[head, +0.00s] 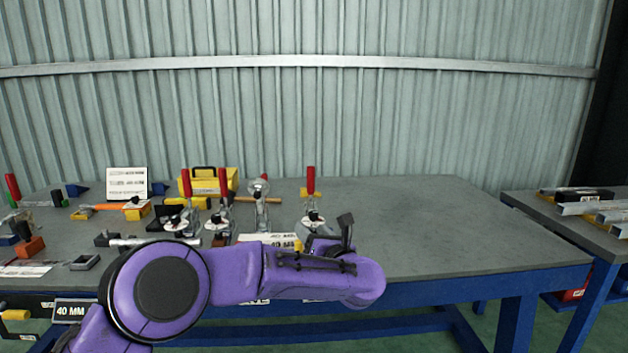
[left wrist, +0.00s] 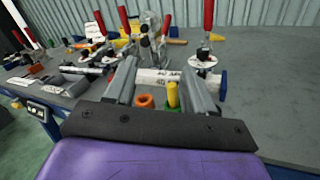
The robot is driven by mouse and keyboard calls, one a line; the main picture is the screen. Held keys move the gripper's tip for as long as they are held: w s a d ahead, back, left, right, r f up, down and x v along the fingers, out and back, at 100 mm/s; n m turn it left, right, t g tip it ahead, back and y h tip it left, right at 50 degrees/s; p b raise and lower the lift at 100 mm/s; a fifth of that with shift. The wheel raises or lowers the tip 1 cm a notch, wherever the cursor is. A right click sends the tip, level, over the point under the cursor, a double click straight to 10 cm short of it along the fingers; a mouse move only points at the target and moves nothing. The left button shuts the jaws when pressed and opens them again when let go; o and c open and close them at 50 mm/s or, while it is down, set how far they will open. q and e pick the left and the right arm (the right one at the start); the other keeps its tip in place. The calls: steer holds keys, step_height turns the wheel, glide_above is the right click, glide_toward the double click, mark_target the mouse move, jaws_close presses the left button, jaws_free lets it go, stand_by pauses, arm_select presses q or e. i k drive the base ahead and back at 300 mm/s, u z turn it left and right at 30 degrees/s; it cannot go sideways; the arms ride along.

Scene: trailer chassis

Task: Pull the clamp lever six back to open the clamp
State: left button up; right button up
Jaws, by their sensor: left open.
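Several toggle clamps with red lever grips stand on the grey workbench (head: 430,220). I cannot read which lever is number six. The rightmost clamp's red lever (head: 311,180) stands upright; it also shows in the left wrist view (left wrist: 208,18). Two more upright red levers (head: 222,181) (head: 187,184) stand further left, with a metal clamp (head: 262,205) between them and the rightmost one. My left gripper (head: 325,232) is open, in front of the rightmost clamp, apart from its lever. In the left wrist view my open fingers (left wrist: 160,82) have no lever between them. My right gripper is out of view.
A yellow toolbox (head: 208,180) and a white sign (head: 127,183) stand at the back. In the left wrist view an orange ring (left wrist: 145,101) and a yellow peg (left wrist: 172,95) show low between my fingers. The bench's right side is clear.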

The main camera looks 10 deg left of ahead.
mark_target(310, 170)
steer(key=i, duration=0.9)
